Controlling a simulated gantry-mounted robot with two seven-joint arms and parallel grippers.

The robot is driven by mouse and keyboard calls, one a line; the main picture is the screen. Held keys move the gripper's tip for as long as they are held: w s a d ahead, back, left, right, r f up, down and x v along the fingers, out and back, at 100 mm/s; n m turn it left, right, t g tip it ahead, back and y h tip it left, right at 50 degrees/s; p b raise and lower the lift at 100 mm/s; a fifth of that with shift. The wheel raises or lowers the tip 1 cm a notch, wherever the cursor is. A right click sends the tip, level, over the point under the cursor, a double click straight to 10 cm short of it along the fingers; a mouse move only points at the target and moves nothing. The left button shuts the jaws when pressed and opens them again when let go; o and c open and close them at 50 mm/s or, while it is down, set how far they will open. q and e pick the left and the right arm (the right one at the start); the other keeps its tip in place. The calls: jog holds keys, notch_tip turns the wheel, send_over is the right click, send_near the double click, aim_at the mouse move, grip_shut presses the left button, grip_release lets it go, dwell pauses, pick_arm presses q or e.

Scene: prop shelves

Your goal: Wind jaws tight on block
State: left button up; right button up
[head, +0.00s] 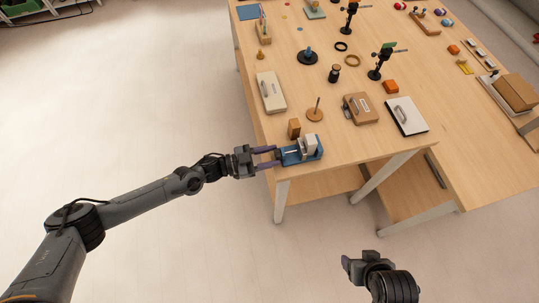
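A blue vise (290,157) with a pale grey jaw block (310,143) sits at the table's near left corner. A small brown wooden block (294,128) stands just behind the vise; I cannot tell whether it touches the vise or stands apart from it. My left gripper (275,156) points right at the vise's left end. Its two purple fingers are apart, one on the far side and one on the near side. Whether they touch a handle there is too small to tell. My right gripper (349,264) is low in the picture, off the table, over the floor; its fingers are not clear.
Behind the vise are a round wooden base with a peg (315,114), a white board with a handle (270,92), a brown box (361,109) and a white panel with a handle (406,116). Further props stand farther back. The table's front edge lies close to the vise.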

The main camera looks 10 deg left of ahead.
pick_arm(q)
jog(key=c, duration=0.5)
jog(key=shift+m+b, duration=0.6)
jog(key=shift+m, duration=1.5)
jog(key=o, duration=1)
jog(key=shift+o, duration=0.2)
jog(key=shift+n, duration=0.3)
